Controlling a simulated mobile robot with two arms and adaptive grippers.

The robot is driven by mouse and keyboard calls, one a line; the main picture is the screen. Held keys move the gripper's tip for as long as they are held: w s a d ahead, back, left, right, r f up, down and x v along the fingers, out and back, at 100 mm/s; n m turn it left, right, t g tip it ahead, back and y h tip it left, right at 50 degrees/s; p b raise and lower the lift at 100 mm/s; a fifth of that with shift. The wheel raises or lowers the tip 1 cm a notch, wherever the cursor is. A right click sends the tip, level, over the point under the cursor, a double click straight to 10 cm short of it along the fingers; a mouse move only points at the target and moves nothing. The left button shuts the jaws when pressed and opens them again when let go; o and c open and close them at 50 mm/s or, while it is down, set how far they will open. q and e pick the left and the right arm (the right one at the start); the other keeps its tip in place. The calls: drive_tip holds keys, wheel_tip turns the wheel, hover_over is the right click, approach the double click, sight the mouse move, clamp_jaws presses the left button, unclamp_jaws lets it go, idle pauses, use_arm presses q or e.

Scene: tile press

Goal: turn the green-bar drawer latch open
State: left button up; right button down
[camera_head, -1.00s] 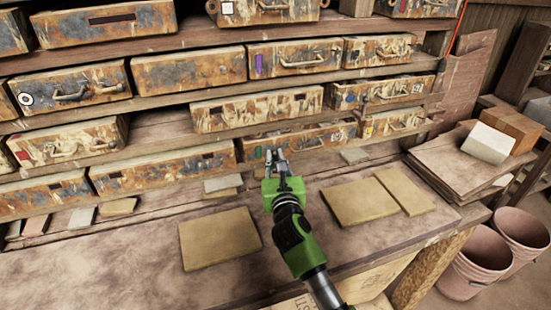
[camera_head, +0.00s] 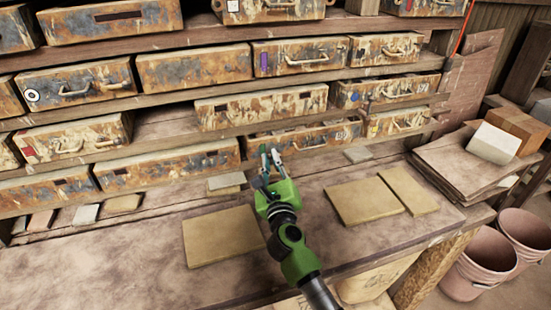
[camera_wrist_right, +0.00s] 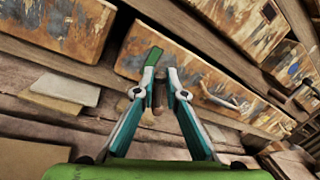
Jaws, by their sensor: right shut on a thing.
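The green-bar drawer (camera_head: 330,134) is a rusty, paint-flaked metal drawer in the lowest row, with a pull handle. The green bar (camera_wrist_right: 151,66) shows upright on its front in the right wrist view, just beyond the left fingertip. My right gripper (camera_head: 269,154) is at the left part of this drawer front. In the right wrist view my right gripper (camera_wrist_right: 158,84) is shut on a small brownish piece (camera_wrist_right: 158,97), which looks like the latch; the fingers cover much of it, and its turn angle is hard to tell. My left gripper is out of view.
Flat tan tiles (camera_head: 222,236) and (camera_head: 365,201) lie on the workbench (camera_head: 120,265) below the drawers. Smaller tiles (camera_head: 226,181) lie near the drawer fronts. Other rusty drawers (camera_head: 262,104) fill the shelves. Pinkish buckets (camera_head: 478,265) stand at the right.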

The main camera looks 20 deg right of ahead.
sight(260, 160)
drive_tip(key=f+n, duration=0.1)
drive_tip(key=n, duration=0.1)
drive_tip(key=a+f+n+y+b, duration=0.1)
drive_tip(key=n, duration=0.2)
drive_tip(key=a+f+n+t, duration=0.1)
drive_tip(key=n, duration=0.2)
drive_tip(key=shift+a+y, duration=0.25)
drive_tip(key=shift+y, duration=0.05)
drive_tip(key=n, duration=0.2)
drive_tip(key=f+n+y+b, duration=0.1)
drive_tip(key=n, duration=0.1)
drive_tip(key=f+n, duration=0.1)
drive_tip(key=n, duration=0.1)
drive_tip(key=shift+s+a+f+n+y, duration=0.1)
drive_tip(key=shift+a+f+n+y, duration=0.1)
drive_tip(key=shift+n+y, duration=0.2)
drive_tip(key=c, duration=2.2)
unclamp_jaws()
drive_tip(key=shift+c, duration=0.2)
drive_tip(key=shift+r, duration=0.15)
